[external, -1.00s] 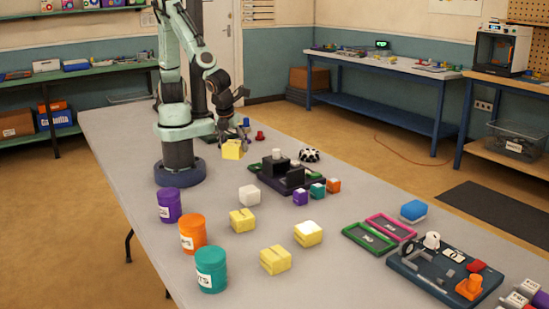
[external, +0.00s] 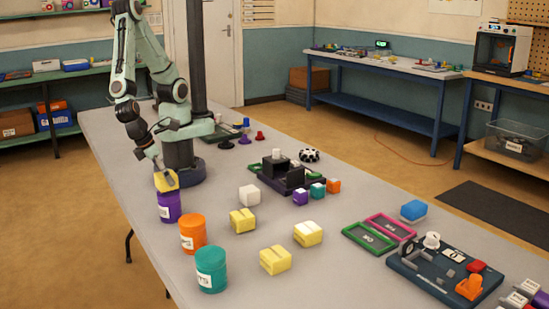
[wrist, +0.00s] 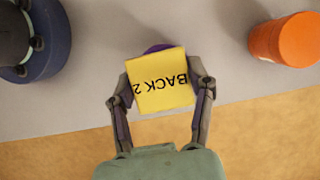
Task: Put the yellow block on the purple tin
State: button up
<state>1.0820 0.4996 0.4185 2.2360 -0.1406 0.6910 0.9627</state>
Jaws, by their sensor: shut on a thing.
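A yellow block (external: 166,181) is between the fingers of my gripper (external: 160,176), right at the top of the purple tin (external: 169,207).
An orange tin (external: 193,233) and a teal tin (external: 211,270) stand nearer the camera along the table's left edge. Several other yellow blocks (external: 275,260) and a white block (external: 249,195) lie to their right. The orange tin also shows in the wrist view (wrist: 287,40).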

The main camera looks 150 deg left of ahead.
jog(key=shift+f, duration=0.6)
jog(key=o, duration=1.2)
jog(key=shift+f, duration=0.1)
jog(key=v, duration=1.2)
jog(key=s+a+r+n+h, duration=0.1)
jog(key=s+a+n, duration=0.2)
jog(key=a+n, duration=0.3)
jog(key=s+a+r+n+h, duration=0.1)
jog(key=s+a+r+n, duration=0.1)
jog(key=s+a+n, duration=0.2)
jog(key=s+a+r+n+h, duration=0.1)
jog(key=s+a+r+n, duration=0.1)
jog(key=a+n, duration=0.6)
jog(key=shift+s+n+h, duration=0.4)
jog(key=shift+s+n, duration=0.2)
jog(key=shift+s, duration=0.1)
